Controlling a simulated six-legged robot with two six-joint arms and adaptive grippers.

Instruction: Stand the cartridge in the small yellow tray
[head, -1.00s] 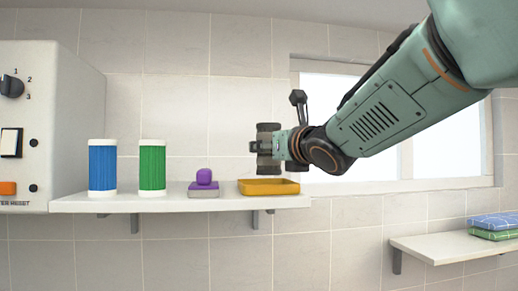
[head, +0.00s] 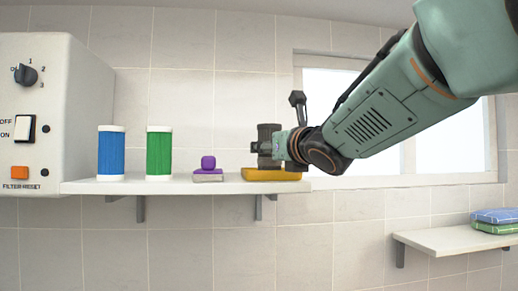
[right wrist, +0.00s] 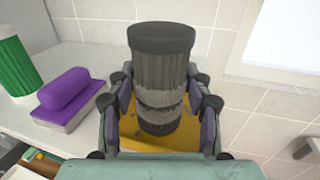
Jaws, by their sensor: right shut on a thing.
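A dark grey ribbed cartridge (right wrist: 161,70) is upright between the fingers of my right gripper (right wrist: 163,105), which is shut on it. In the head view the cartridge (head: 268,135) is over the small yellow tray (head: 272,174), its lower part hidden by my right gripper (head: 270,148). In the right wrist view the yellow tray (right wrist: 180,139) shows below and behind the cartridge. I cannot tell whether the cartridge's base touches the tray floor. My left gripper is not in view.
A blue-and-white cartridge (head: 111,153), a green-and-white cartridge (head: 159,153) and a purple-topped block (head: 208,169) stand left of the tray on the white shelf (head: 225,187). A control box (head: 60,110) is at far left. Folded towels (head: 495,221) lie on a lower right shelf.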

